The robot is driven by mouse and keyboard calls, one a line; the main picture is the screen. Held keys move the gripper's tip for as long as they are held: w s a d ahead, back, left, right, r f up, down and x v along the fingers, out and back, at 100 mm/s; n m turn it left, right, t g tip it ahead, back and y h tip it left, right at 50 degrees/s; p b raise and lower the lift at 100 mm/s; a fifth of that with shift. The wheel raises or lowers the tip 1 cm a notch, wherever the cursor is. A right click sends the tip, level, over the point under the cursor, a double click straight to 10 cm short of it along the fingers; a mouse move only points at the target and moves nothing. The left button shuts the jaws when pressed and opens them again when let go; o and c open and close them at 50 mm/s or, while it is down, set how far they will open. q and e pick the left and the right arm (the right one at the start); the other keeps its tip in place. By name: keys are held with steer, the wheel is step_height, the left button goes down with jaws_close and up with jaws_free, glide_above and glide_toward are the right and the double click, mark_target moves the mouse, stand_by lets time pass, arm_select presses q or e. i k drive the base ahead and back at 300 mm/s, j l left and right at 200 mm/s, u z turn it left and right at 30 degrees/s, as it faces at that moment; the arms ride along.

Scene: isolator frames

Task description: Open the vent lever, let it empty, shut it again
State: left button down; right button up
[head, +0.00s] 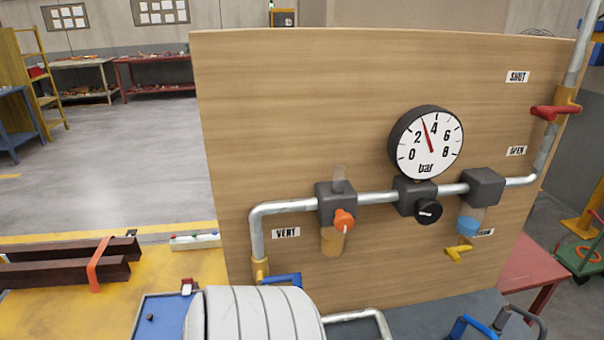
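A blue lever (281,279) sits on a brass valve body (260,269) at the lower end of the left pipe. It points right, across the pipe, just below the VENT label (286,233). The round pressure gauge (427,145) has its needle between 2 and 4 bar. A red lever (555,112) lies crosswise on the right riser pipe, between the SHUT label (517,77) and the OPEN label (516,151). Neither of my grippers is in view.
The wooden panel (300,120) also carries an orange knob (344,220), a black knob (428,211) and a yellow tap (458,252). A white ribbed object (255,316) stands close below the blue lever. Dark bars (65,272) lie on the yellow surface at left.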

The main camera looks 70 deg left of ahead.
mark_target(296, 277)
steer(key=k+u, duration=0.15)
steer(key=u, duration=2.15)
